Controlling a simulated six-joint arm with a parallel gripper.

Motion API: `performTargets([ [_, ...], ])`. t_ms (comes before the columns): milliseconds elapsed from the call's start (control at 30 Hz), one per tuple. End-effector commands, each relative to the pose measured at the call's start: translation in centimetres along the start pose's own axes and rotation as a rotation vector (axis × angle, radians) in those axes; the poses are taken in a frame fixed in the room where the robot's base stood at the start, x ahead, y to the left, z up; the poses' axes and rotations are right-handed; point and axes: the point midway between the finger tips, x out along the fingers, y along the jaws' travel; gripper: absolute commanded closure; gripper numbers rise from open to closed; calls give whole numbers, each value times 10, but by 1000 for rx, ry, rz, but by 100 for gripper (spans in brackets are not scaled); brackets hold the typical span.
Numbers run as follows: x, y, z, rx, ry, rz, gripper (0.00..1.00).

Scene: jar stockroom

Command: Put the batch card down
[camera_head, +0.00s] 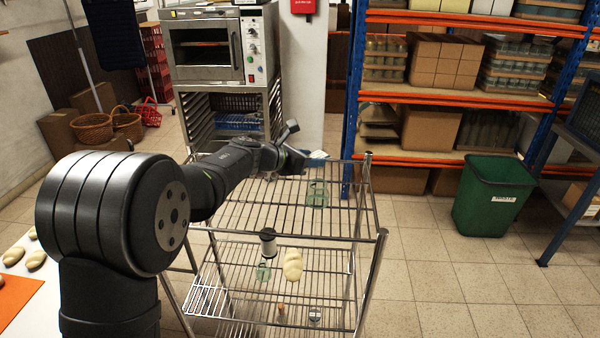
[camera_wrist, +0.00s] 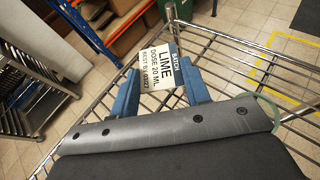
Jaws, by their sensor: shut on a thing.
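The batch card (camera_wrist: 161,66) is white with a dark band and reads "LIME", "DOSE 20 ML". In the wrist view it stands between the blue fingertips of my gripper (camera_wrist: 162,84), which is shut on it. In the head view my gripper (camera_head: 306,160) is over the far part of the wire rack's top shelf (camera_head: 270,212), and only a small pale bit at the fingers shows there. The card looks held above the wires; I cannot tell by how much.
A greenish glass jar (camera_head: 318,194) stands on the top shelf near my gripper. A green bin (camera_head: 492,198) and stocked shelving (camera_head: 455,98) stand to the right. Much of the top shelf is bare.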

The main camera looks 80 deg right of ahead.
Motion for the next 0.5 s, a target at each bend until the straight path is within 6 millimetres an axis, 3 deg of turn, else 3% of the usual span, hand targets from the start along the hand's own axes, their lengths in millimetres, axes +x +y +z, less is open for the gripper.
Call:
performTargets([
  [200, 3, 24, -15, 0, 0, 0, 83],
  [500, 17, 25, -49, -2, 1, 0, 83],
])
